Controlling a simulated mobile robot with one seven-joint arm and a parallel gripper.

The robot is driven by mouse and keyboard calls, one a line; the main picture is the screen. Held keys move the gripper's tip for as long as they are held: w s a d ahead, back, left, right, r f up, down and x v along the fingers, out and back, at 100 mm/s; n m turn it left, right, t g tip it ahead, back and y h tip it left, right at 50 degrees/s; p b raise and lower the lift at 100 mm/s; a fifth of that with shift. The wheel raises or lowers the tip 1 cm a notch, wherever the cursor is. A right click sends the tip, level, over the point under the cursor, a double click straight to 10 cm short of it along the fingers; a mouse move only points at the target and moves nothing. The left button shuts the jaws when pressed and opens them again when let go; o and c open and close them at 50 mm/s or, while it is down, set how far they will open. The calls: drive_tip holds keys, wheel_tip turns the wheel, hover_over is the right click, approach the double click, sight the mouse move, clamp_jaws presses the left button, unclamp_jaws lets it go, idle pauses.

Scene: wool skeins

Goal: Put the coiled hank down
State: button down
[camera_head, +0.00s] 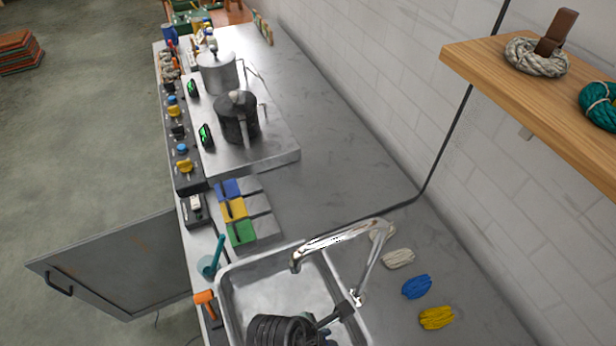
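A coiled beige-grey hank (526,62) lies on the wooden shelf at the upper right, with a brown upright piece (556,33) standing in or against its coil. A coiled teal hank (598,100) lies on the same shelf, cut off by the right edge of the picture. On the grey counter right of the sink lie twisted skeins: a cream one (398,258), a blue one (416,287) and a yellow one (436,318). Another pale skein shows partly behind the tap.
The wooden shelf (500,82) juts from the brick wall. Two pots (238,118) stand on a raised unit. A cabinet door (110,265) hangs open. The counter's middle is clear.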

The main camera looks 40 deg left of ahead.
wheel_tip(320, 180, down, 7)
drive_tip(key=shift+r, duration=0.2)
drive_tip(key=a, duration=0.1)
drive_tip(key=w+a, duration=0.1)
drive_tip(key=a, duration=0.1)
drive_tip(key=shift+w+a+f, duration=0.2)
drive_tip(key=shift+w, duration=0.05)
drive_tip(key=shift+w+a+f+p, duration=0.15)
drive_tip(key=shift+w+a, duration=0.1)
drive_tip(key=shift+a, duration=0.45)
drive_tip(key=shift+w+a+f+p, duration=0.1)
drive_tip(key=shift+w+a+f, duration=0.15)
drive_tip(key=shift+a, duration=0.4)
drive_tip(key=shift+w+a+f+p, duration=0.1)
drive_tip(key=shift+w+a, duration=0.2)
drive_tip(key=shift+a, duration=0.4)
drive_tip(key=shift+f, duration=0.1)
drive_tip(key=shift+f, duration=0.2)
drive_tip(key=c, duration=0.7)
unclamp_jaws()
drive_tip(key=shift+o, duration=0.2)
drive_tip(key=shift+r, duration=0.15)
